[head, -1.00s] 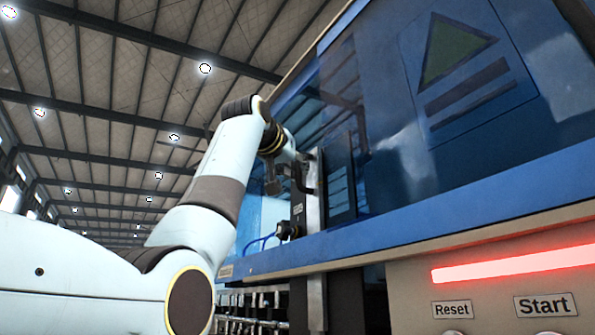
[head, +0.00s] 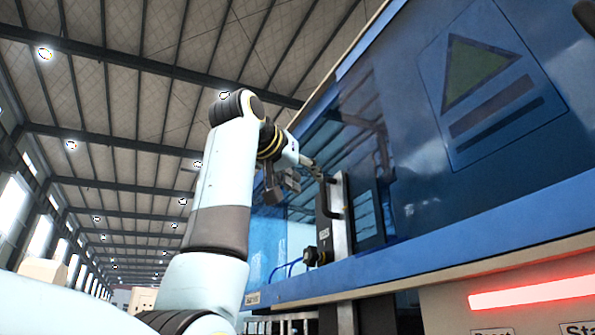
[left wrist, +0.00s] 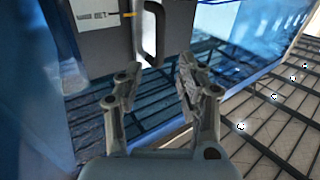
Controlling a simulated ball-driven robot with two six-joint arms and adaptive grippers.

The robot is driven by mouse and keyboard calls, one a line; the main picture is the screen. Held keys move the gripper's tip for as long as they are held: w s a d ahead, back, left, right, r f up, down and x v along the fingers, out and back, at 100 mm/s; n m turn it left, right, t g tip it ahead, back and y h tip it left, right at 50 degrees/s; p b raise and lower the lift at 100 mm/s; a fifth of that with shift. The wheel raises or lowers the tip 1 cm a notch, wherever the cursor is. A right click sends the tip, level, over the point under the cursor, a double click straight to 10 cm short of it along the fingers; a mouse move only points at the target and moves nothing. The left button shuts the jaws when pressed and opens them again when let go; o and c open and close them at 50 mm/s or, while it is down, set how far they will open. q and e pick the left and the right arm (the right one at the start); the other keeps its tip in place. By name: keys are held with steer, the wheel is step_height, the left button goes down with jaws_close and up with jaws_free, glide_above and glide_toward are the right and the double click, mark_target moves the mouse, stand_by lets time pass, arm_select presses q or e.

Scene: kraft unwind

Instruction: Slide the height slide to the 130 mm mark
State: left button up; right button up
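The height slide (head: 341,225) is an upright grey metal plate with a black bar handle (head: 327,199) on the blue machine front. In the left wrist view, the plate (left wrist: 95,48) and handle (left wrist: 152,38) stand past my fingertips. A small orange strip (left wrist: 130,14) shows beside a white label on the plate. My left gripper (head: 314,168) is just above the handle's upper end. In the left wrist view, my left gripper (left wrist: 157,78) is open and empty, apart from the handle. No millimetre mark is readable. My right gripper is out of view.
A black knob (head: 311,257) with a blue cable sits low beside the slide. The tinted blue guard (head: 405,145) carries a green triangle sign. A red light bar (head: 530,292) glows at lower right. Open hall space lies to the left.

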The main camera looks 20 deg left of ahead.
arm_select(q)
steer(key=shift+s+a, duration=0.15)
steer(key=shift+s, duration=0.6)
steer(key=shift+s+a, duration=0.15)
steer(key=shift+s, duration=0.6)
steer(key=shift+f, duration=0.15)
